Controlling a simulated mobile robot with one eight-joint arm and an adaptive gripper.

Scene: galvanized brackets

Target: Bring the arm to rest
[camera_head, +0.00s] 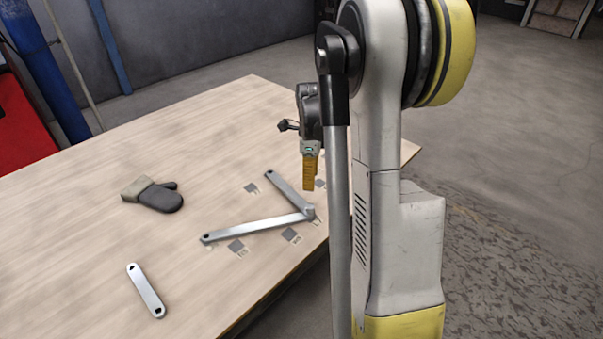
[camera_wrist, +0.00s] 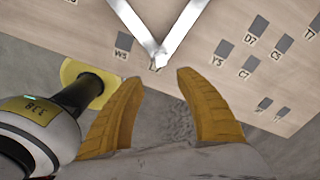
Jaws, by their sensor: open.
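My gripper (camera_head: 310,172) hangs with its yellow fingers pointing down above the right side of the wooden table (camera_head: 120,205). In the wrist view my gripper (camera_wrist: 156,108) has its two yellow fingers spread apart with nothing between them. Two galvanized brackets, one long (camera_head: 255,228) and one partly behind it (camera_head: 285,188), meet in a V near the table's right edge. The corner of the V also shows in the wrist view (camera_wrist: 158,56), just beyond the fingertips. I cannot tell how high the fingers are above the table.
A third bracket (camera_head: 146,291) lies alone at the table's front left. A dark glove with a tan cuff (camera_head: 153,194) lies left of the V. Grey labelled squares (camera_wrist: 222,47) mark the tabletop. Open floor (camera_head: 520,150) lies to the right; a blue post (camera_head: 45,70) stands at left.

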